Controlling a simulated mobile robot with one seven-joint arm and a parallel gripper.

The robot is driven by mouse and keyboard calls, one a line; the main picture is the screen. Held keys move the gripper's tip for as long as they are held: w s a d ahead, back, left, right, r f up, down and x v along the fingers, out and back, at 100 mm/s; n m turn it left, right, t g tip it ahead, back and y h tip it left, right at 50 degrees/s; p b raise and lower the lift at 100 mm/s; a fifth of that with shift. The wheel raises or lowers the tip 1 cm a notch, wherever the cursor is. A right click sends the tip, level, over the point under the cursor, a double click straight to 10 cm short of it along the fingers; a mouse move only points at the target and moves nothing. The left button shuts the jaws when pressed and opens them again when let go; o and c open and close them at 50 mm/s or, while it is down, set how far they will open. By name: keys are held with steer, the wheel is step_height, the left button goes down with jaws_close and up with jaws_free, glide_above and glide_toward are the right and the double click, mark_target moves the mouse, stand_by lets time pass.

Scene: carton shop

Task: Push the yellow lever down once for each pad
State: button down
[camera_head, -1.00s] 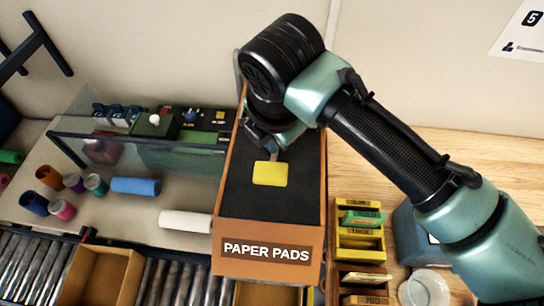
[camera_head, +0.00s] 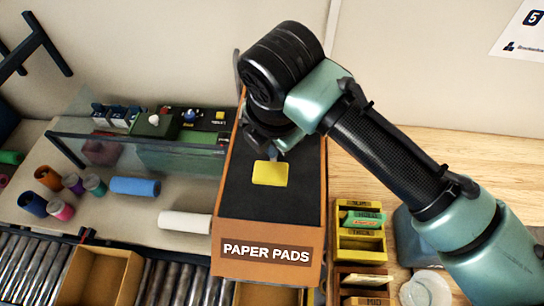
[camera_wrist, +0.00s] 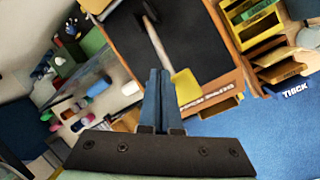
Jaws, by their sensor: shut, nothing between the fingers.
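The yellow lever's flat paddle (camera_head: 270,173) sits over the dark top of the orange-brown box marked PAPER PADS (camera_head: 266,253). In the wrist view the yellow paddle (camera_wrist: 187,87) hangs on a thin grey rod from the dark top. My gripper (camera_wrist: 160,73) shows there as two blue fingers pressed together and empty. In that picture they are just left of the paddle; I cannot tell whether they touch it. In the head view my wrist hides most of the gripper behind the paddle. No pad shows clearly.
An open carton (camera_head: 101,276) stands on the roller conveyor (camera_head: 38,263), and another (camera_head: 268,295) shows below the dispenser. A yellow rack (camera_head: 360,239) stands close on the right. Coloured rolls and a glass-fronted control panel (camera_head: 180,135) are to the left.

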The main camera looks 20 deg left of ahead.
mark_target(270, 171)
steer(key=shift+s+d+f+b, duration=0.1)
steer(key=shift+s+f+b, duration=0.3)
steer(key=shift+f+b, duration=0.3)
steer(key=shift+s+d+f+b, duration=0.1)
steer(key=shift+s+f+b, duration=0.35)
steer(key=shift+f, duration=0.3)
steer(key=shift+s+f+b, duration=0.35)
steer(key=shift+f+b, duration=0.25)
steer(key=shift+f, duration=0.15)
stand_by(2.3)
steer(key=shift+w+a+r+p, duration=0.1)
steer(key=shift+w+r+p, duration=0.3)
steer(key=shift+r+p, duration=0.45)
steer(key=shift+w+a+r+p, duration=0.1)
steer(key=shift+w+r+p, duration=0.45)
steer(key=shift+r, duration=0.4)
steer(key=shift+w+a+r+p, duration=0.1)
steer(key=shift+w+r+p, duration=0.2)
steer(key=shift+r+p, duration=0.55)
steer(key=shift+w, duration=0.1)
steer(key=shift+w+a+r+p, duration=0.1)
steer(key=shift+w+r+p, duration=0.3)
steer(key=shift+r+p, duration=0.3)
steer(key=shift+w+a+r+p, duration=0.1)
steer(key=shift+w+r+p, duration=0.3)
steer(key=shift+r, duration=0.4)
steer(key=shift+w+r+p, duration=0.35)
steer(key=shift+r+p, duration=0.3)
steer(key=shift+r, duration=0.1)
